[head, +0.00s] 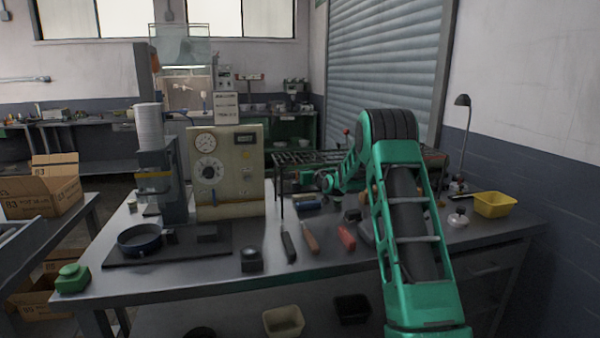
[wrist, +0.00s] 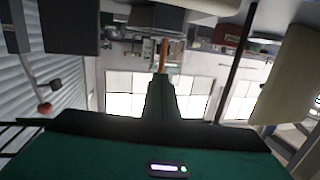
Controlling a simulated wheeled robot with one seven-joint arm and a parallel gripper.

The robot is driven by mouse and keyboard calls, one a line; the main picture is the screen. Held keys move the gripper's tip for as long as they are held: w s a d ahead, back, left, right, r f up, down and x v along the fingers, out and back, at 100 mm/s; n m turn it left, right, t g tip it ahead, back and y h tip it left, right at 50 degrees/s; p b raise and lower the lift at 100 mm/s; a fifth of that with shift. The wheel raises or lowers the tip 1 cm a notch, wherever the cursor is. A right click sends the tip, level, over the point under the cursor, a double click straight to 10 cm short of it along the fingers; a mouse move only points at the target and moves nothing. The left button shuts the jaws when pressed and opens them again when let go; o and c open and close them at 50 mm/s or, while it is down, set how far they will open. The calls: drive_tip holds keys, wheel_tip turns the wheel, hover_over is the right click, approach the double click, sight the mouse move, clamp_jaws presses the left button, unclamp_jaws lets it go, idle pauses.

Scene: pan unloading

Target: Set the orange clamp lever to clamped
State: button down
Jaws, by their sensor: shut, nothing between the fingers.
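An orange part (head: 154,60), which looks like the clamp lever, sits at the top of the dark post of the machine (head: 160,190) on the left of the bench. It is small, and I cannot tell which setting it is in. My gripper (head: 324,184) is far to its right and lower, at the end of my green arm near the wire rack. In the wrist view my gripper (wrist: 163,76) points away over the bench, with its fingers shut and empty. A narrow orange strip shows just beyond the fingertips there; I cannot tell what it belongs to.
A beige gauge panel (head: 228,172) stands between the machine and my gripper. The wire rack (head: 290,158) is close to my gripper. A blue pan (head: 139,239), several hand tools and a yellow bin (head: 494,205) are on the bench.

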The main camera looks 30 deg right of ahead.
drive_tip(key=shift+w, duration=0.75)
